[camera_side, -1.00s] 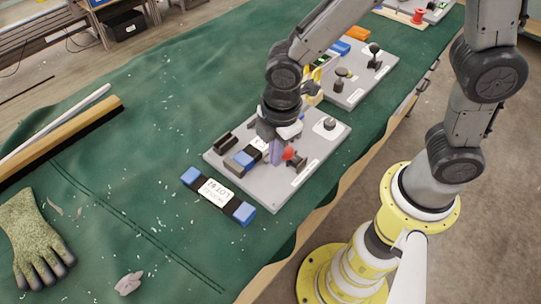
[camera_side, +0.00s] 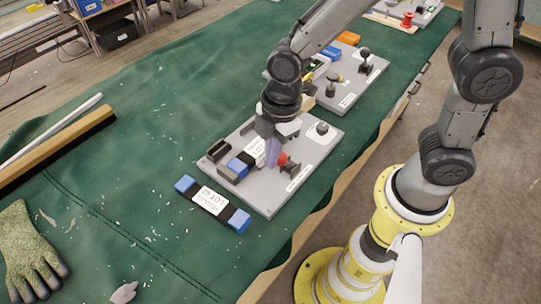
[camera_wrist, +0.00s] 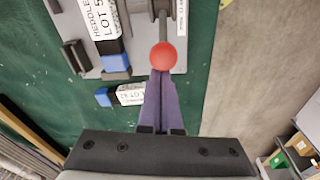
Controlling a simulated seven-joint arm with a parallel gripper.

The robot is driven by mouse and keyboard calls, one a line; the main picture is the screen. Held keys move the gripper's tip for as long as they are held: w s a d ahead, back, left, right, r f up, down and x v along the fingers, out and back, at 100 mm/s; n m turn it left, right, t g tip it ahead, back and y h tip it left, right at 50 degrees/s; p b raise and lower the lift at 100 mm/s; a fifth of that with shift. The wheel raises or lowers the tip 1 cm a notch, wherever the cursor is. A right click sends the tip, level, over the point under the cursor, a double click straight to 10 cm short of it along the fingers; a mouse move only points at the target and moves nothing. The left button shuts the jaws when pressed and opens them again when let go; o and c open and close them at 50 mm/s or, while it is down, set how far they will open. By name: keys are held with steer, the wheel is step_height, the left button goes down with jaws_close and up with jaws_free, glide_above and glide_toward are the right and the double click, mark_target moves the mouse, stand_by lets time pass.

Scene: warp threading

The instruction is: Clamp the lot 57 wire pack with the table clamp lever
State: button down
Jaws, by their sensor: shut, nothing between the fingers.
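A wire pack (camera_wrist: 103,24) with a white label reading "HEDDLE… LOT 5…" and blue ends lies on the near grey fixture plate; in the side view it (camera_side: 237,166) is partly hidden by my gripper. The table clamp lever ends in a red ball knob (camera_wrist: 163,57), also seen in the side view (camera_side: 283,159). My gripper (camera_wrist: 160,75) is shut and empty, its purple fingertips right at the knob; I cannot tell whether they touch it. In the side view, my gripper (camera_side: 272,153) points down over the plate, between pack and knob.
A second blue-ended pack (camera_side: 210,201) with a different lot label lies on the green cloth beside the plate (camera_side: 268,208). Another fixture plate (camera_side: 345,103) stands farther back. A glove (camera_side: 30,255) and a brush (camera_side: 60,150) lie at left. Cloth between them is mostly clear.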

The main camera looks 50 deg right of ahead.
steer(key=shift+d, duration=0.2)
steer(key=shift+d+r+y, duration=0.35)
steer(key=shift+d+y, duration=0.55)
steer(key=shift+d+r+y, duration=0.35)
steer(key=shift+d+y, duration=0.5)
steer(key=shift+y, duration=0.05)
steer(key=d+y, duration=0.3)
steer(key=d, duration=0.5)
steer(key=shift+f, duration=0.4)
steer(key=shift+d, duration=0.1)
steer(key=shift+r, duration=0.1)
